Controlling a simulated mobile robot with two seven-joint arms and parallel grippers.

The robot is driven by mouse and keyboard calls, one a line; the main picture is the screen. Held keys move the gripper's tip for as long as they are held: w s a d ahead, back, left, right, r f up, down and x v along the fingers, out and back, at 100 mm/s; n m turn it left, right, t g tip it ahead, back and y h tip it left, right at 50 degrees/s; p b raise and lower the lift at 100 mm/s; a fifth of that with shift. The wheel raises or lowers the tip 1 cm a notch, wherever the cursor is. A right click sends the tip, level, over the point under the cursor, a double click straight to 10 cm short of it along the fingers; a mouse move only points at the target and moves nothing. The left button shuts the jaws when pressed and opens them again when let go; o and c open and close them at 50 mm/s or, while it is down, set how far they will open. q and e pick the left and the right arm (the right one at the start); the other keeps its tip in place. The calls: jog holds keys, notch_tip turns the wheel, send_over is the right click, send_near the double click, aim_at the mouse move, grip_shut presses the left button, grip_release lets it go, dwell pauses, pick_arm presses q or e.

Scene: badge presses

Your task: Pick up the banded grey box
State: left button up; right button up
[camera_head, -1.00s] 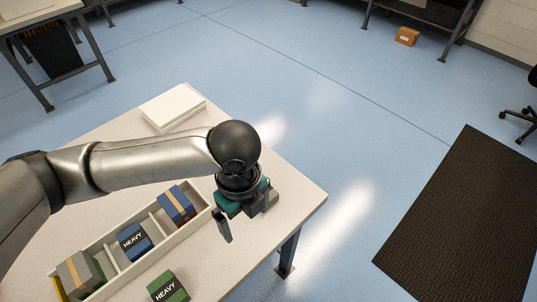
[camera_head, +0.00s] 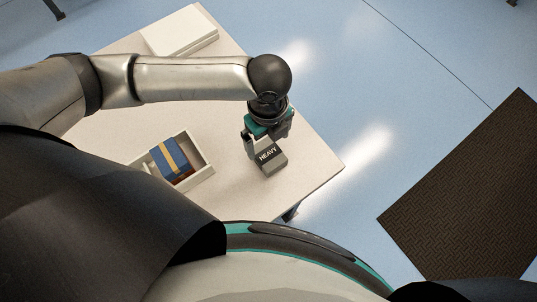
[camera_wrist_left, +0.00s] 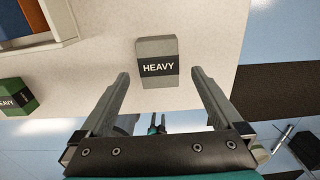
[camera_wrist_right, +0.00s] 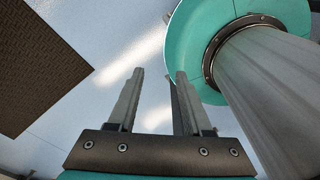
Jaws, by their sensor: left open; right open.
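The grey box with the orange band does not show in any view now. The part of the tray where it stood is hidden behind my own body in the head view. Another grey box (camera_head: 270,158), with a black HEAVY label, lies on the table; it also shows in the left wrist view (camera_wrist_left: 157,49). My left gripper (camera_wrist_left: 158,73) is open and empty, its fingers pointing toward this HEAVY box without enclosing it. My right gripper (camera_wrist_right: 159,72) is open and empty over the blue floor, outside the head view.
A divided tray (camera_head: 206,163) holds a blue box (camera_head: 170,158) with an orange band. A green HEAVY box (camera_wrist_left: 18,96) lies on the table. A white slab (camera_head: 180,32) lies at the far edge. A dark mat (camera_head: 470,195) is on the floor at right.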

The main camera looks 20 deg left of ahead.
aim_at(268, 154)
pick_arm(q)
jog(key=shift+s+d+f+b, duration=0.15)
jog(key=shift+f+b, duration=0.25)
jog(key=shift+f, duration=1.2)
jog(key=shift+s+a+f+b, duration=0.1)
jog(key=shift+f+b, duration=0.25)
jog(key=shift+f, duration=1.2)
grip_shut()
